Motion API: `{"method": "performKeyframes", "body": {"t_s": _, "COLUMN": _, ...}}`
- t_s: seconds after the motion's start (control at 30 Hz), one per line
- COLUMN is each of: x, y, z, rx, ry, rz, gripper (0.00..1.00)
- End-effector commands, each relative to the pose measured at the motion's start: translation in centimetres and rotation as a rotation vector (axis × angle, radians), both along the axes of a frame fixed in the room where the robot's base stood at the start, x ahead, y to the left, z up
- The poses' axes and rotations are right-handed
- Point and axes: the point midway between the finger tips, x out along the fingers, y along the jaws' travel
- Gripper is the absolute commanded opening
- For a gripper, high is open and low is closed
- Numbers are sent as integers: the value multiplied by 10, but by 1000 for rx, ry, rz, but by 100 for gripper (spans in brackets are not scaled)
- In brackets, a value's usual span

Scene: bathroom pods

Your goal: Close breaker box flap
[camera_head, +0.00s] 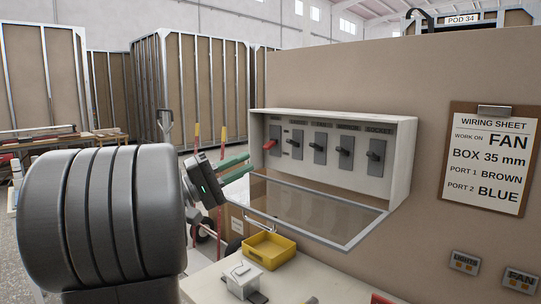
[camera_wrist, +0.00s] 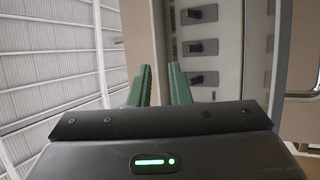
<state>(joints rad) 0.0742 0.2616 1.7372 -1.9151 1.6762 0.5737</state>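The breaker box (camera_head: 401,165) is a pale open-fronted case on the brown wall, with a row of switches inside, the leftmost one red. Its flap (camera_head: 366,232), a clear pane in a grey frame, hangs open from the lower edge and sticks out forward, roughly level. My gripper (camera_head: 250,164) is at the box's left end, its green fingers pointing toward the box, above the flap's left side. In the wrist view the fingers (camera_wrist: 160,67) are apart with nothing between them, and dark switches (camera_wrist: 203,47) show beyond. Part of a framed pane shows at that view's right edge.
Below the flap, a pale worktop (camera_head: 330,285) carries a yellow tray (camera_head: 269,250) and a small white box (camera_head: 243,277). A wiring sheet clipboard (camera_head: 489,157) hangs right of the breaker box. Wall plates (camera_head: 464,262) sit lower right. Space in front of the flap looks clear.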

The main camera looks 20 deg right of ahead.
Motion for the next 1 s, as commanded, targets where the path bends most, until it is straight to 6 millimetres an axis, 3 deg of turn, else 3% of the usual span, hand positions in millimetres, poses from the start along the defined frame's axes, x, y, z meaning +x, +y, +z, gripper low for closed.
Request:
{"method": "performKeyframes", "body": {"t_s": 0.2, "x": 2, "y": 36, "z": -15, "rx": 0, "ry": 2, "rz": 3, "gripper": 17}}
{"method": "performKeyframes", "body": {"t_s": 0.4, "x": 2, "y": 52, "z": -20, "rx": 0, "ry": 2, "rz": 0, "gripper": 17}}
{"method": "performKeyframes", "body": {"t_s": 0.77, "x": 1, "y": 56, "z": -21, "rx": 0, "ry": 1, "rz": 0, "gripper": 17}}
{"method": "performKeyframes", "body": {"t_s": 0.87, "x": 2, "y": 55, "z": -22, "rx": 0, "ry": 20, "rz": -2, "gripper": 0}}
{"method": "performKeyframes", "body": {"t_s": 1.0, "x": 9, "y": 45, "z": -37, "rx": 0, "ry": 207, "rz": -14, "gripper": 0}}
